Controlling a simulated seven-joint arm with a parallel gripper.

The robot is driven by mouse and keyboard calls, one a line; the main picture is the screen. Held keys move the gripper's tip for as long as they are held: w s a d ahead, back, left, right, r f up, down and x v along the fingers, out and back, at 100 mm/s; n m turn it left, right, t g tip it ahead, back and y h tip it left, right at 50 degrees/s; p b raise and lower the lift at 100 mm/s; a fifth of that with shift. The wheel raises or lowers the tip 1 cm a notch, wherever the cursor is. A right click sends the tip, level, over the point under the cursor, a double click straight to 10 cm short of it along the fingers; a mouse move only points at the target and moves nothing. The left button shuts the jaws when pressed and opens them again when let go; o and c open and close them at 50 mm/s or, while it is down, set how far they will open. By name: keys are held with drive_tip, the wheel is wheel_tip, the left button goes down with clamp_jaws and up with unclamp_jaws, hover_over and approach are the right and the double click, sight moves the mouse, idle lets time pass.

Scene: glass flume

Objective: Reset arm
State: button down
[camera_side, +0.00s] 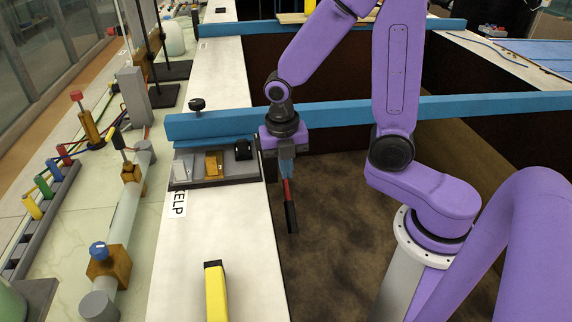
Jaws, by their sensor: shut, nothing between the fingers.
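My purple arm reaches in from the right, with my gripper (287,176) pointing down just right of the white ledge (222,245). Its blue-grey fingers look shut, and I see nothing held between them. A thin red and black piece (290,212) shows directly below the fingertips, over the dark brown floor. I cannot tell whether it touches the fingers.
A blue beam (450,108) crosses behind my gripper. A grey tray (215,168) with small blocks sits on the ledge, left of the gripper. A yellow and black object (216,292) lies nearer on the ledge. Pipes and valves (118,225) fill the left bench.

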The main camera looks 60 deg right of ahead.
drive_tip(key=s+r+m, duration=0.3)
drive_tip(key=s+m, duration=0.4)
drive_tip(key=s, duration=0.1)
drive_tip(key=s+a+r+m+y, duration=0.1)
drive_tip(key=s+r+m, duration=0.2)
drive_tip(key=s+m, duration=0.4)
drive_tip(key=shift+s+a+r, duration=0.2)
drive_tip(key=shift+s+r, duration=0.1)
drive_tip(key=shift+s, duration=0.75)
